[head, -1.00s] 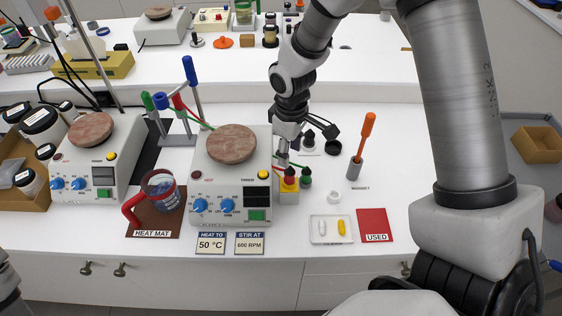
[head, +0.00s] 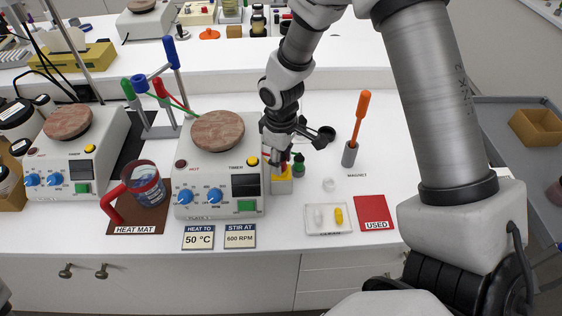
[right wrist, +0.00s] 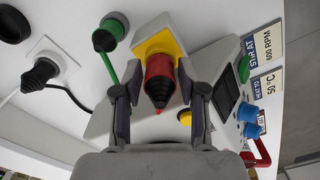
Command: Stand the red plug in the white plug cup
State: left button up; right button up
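The red plug (right wrist: 160,78) stands in a yellow-topped block beside the right-hand hotplate; it also shows partly covered in the head view (head: 284,167). My right gripper (right wrist: 160,72) is over it, with one finger on each side. Gaps show between the fingers and the plug, so the gripper is open. My left gripper is not in view.
The yellow-topped block (right wrist: 160,42) is close to the hotplate (head: 217,180). A green plug (right wrist: 110,33) and a black plug (right wrist: 42,72) are nearby. A clear tray (head: 329,229), a red USED mat (head: 375,218) and an orange-handled magnet rod (head: 362,115) lie or stand to the right.

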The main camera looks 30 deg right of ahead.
grip_shut()
jog(key=shift+c, duration=1.9)
grip_release()
grip_shut()
jog(key=shift+r, duration=0.2)
jog(key=shift+r+p, duration=0.25)
jog(key=shift+p, duration=0.2)
jog(key=shift+r+p, duration=0.4)
notch_tip(320, 180, up, 4)
jog(key=p, duration=0.4)
jog(key=shift+r, duration=0.25)
